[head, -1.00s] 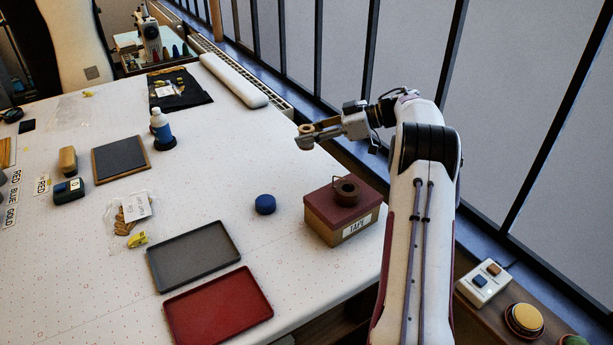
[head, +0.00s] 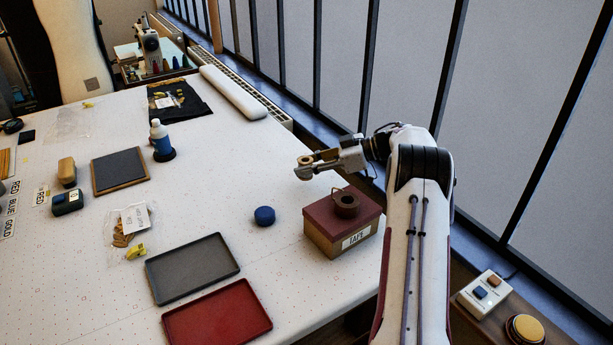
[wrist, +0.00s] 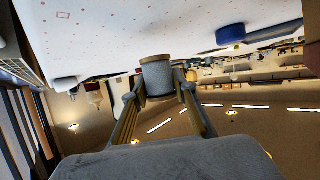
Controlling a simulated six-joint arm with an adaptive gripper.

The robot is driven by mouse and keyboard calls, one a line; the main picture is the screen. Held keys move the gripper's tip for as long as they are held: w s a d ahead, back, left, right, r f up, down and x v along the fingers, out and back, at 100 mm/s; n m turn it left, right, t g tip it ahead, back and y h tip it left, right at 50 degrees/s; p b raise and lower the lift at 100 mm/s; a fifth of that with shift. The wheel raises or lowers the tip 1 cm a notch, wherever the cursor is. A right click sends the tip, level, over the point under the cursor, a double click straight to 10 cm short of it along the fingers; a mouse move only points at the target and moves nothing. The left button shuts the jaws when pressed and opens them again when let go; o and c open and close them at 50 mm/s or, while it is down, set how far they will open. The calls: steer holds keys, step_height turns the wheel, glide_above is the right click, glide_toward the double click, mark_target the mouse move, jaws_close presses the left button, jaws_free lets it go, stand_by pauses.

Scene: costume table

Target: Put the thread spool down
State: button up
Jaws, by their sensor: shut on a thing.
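The thread spool (wrist: 158,77) has pale wooden ends and grey thread, and shows between the fingertips in the wrist view. My gripper (wrist: 160,86) is shut on it. In the head view my gripper (head: 306,167) is beyond the tape box, near the right edge of the white table (head: 225,170). The spool (head: 304,160) shows there small, at the fingertips. The wrist picture is upside down, with the table at its top. I cannot tell whether the spool touches the table.
A blue disc (head: 264,216), a grey tray (head: 192,268) and a red tray (head: 216,312) lie nearer. The table left of my gripper is clear.

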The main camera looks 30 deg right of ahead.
steer(key=shift+f, duration=1.85)
steer(key=shift+f, duration=0.15)
steer(key=o, duration=1.1)
steer(key=shift+s+d+r, duration=0.1)
steer(key=shift+r, duration=0.15)
steer(key=v, duration=1.1)
steer(key=shift+s+d+r, duration=0.15)
steer(key=shift+d, duration=0.2)
